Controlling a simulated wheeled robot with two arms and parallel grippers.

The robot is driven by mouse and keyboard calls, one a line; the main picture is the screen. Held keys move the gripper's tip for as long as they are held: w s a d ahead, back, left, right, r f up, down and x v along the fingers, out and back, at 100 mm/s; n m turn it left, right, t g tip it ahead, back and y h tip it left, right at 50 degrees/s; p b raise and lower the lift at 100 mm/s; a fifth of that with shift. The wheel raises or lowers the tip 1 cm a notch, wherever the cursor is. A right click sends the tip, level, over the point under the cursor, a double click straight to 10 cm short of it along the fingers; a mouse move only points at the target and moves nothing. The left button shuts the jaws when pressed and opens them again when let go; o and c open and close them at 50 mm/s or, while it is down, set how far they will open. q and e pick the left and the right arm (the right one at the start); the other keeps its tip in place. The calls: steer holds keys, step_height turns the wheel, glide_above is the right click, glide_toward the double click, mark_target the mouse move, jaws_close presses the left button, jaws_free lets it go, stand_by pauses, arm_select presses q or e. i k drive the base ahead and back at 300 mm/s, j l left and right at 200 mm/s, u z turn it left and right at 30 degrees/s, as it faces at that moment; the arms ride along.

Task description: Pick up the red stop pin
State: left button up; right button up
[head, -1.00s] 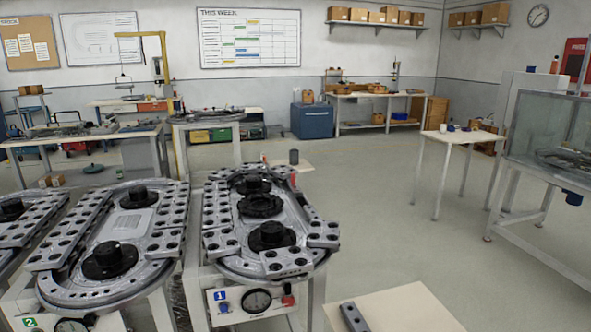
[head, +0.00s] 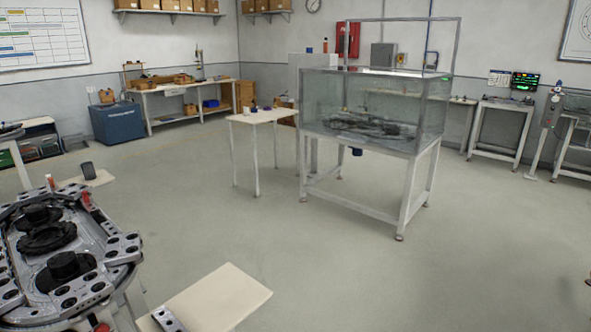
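A ring track (head: 95,255) with black hubs and grey hole-studded blocks is at the left edge in the head view, partly cut off. A small red piece (head: 86,199) stands at its right rim. A small red-and-white upright piece (head: 51,183) is at its far end. Either could be the red stop pin; they are too small to tell. Neither of my grippers is in view.
A pale board (head: 225,297) with a grey holed block (head: 167,318) is at the bottom. A glass tank on a stand (head: 410,160) is right of centre, with a small white table (head: 250,119) beside it.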

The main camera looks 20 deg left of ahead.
mark_target(86, 198)
steer(key=i+l+z, duration=0.1)
steer(key=i+z, duration=0.2)
steer(key=i, duration=0.5)
steer(key=i+z, duration=0.35)
steer(key=i, duration=0.4)
steer(key=i+u, duration=0.35)
steer(key=i+l+u, duration=0.1)
steer(key=i+u, duration=0.2)
steer(key=i, duration=0.25)
steer(key=i+j+u, duration=0.1)
steer(key=u, duration=0.3)
steer(key=i+u, duration=0.45)
steer(key=u, duration=0.3)
steer(key=i+l+u, duration=0.1)
steer(key=u, duration=0.25)
steer(key=i+j+u, duration=0.1)
steer(key=i+u, duration=0.2)
steer(key=i, duration=0.25)
steer(key=i+u, duration=0.25)
steer(key=i, duration=0.35)
